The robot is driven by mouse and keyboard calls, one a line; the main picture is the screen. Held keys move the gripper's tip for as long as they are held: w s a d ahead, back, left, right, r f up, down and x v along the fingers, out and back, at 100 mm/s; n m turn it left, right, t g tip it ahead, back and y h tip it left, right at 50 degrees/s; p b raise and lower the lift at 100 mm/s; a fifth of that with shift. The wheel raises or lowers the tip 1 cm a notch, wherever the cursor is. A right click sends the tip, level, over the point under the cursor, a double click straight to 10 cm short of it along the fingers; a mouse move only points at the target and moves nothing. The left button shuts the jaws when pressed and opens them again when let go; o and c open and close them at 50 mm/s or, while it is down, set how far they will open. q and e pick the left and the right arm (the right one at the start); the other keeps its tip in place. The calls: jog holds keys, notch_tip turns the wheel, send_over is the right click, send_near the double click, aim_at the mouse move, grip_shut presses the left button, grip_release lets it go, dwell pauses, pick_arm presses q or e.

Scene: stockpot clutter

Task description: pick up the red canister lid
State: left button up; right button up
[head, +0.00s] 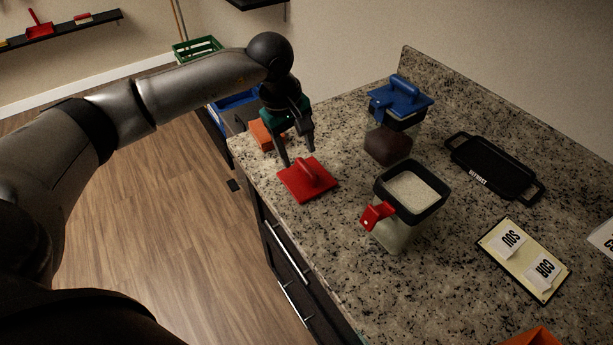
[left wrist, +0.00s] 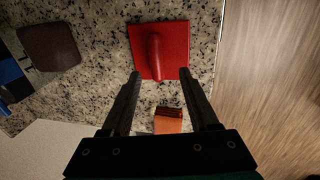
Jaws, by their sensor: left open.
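The red canister lid (head: 303,181) lies flat on the granite counter near its left edge, with a raised red handle on top. In the left wrist view the lid (left wrist: 175,48) is ahead of the fingers, its handle roughly in line with the gap between them. My left gripper (head: 299,158) is open and empty, pointing down just behind the lid in the head view. It also shows in the left wrist view (left wrist: 158,75) with its fingers apart on either side of the handle's near end. I cannot tell whether a finger touches the lid. My right gripper is not in view.
An open canister (head: 408,190) with a red clip stands right of the lid. A blue-lidded canister (head: 390,143) is behind it. An orange block (head: 262,135) is beside my gripper. A black tray (head: 494,168) and a label board (head: 522,261) lie at right.

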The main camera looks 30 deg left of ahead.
aim_at(305, 167)
pick_arm(q)
jog(key=f, duration=0.3)
jog(key=w+d+f, duration=0.1)
jog(key=shift+d+f, duration=0.1)
jog(key=shift+f, duration=0.15)
jog(key=shift+w+f, duration=0.1)
jog(key=shift+f, duration=0.4)
grip_shut()
